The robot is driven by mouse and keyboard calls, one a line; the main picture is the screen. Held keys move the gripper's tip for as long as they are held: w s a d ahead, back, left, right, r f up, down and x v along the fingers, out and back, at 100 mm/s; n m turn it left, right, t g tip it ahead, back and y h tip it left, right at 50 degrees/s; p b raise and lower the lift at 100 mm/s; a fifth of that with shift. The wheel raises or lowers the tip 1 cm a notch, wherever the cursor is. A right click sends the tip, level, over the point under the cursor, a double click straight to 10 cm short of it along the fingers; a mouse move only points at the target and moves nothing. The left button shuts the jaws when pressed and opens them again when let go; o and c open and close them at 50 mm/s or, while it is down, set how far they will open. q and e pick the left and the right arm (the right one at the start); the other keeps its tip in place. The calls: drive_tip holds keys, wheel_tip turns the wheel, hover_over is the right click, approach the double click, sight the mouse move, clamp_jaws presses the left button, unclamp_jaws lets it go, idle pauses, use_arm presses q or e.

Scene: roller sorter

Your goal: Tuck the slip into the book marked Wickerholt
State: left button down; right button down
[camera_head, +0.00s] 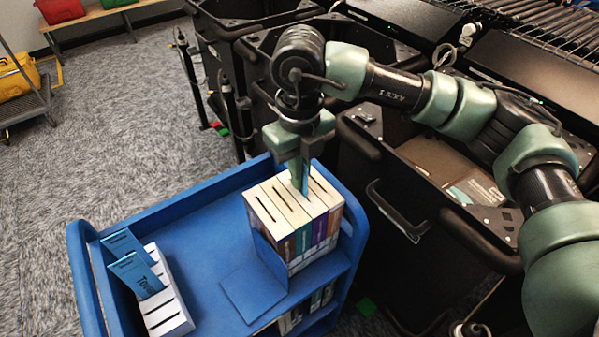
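Several upright books (268,206) stand in a row on the blue cart, each with a dark slit in its pale top. Their spines are teal, purple, orange and other colours; the titles are too small to read, so I cannot tell which is Wickerholt. My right gripper (300,168) points down over the row, its fingers shut on a thin blue slip (305,180). The slip's lower end is at the book tops; I cannot tell whether it is inside a slit. Two other blue slips (138,274) stand tilted in a white slotted holder (168,318). My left gripper is out of view.
The blue cart (205,195) has raised side walls, and a blue bookend (254,290) stands against the books. Black bins (395,250) stand close on the right, under my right arm.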

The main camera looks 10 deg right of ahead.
drive_tip(key=c, duration=2.1)
unclamp_jaws()
drive_tip(key=o, duration=0.5)
wheel_tip(320, 180, up, 8)
drive_tip(key=shift+f+b, duration=0.15)
drive_tip(key=shift+b, duration=0.4)
wheel_tip(320, 180, up, 9)
drive_tip(key=p, duration=0.5)
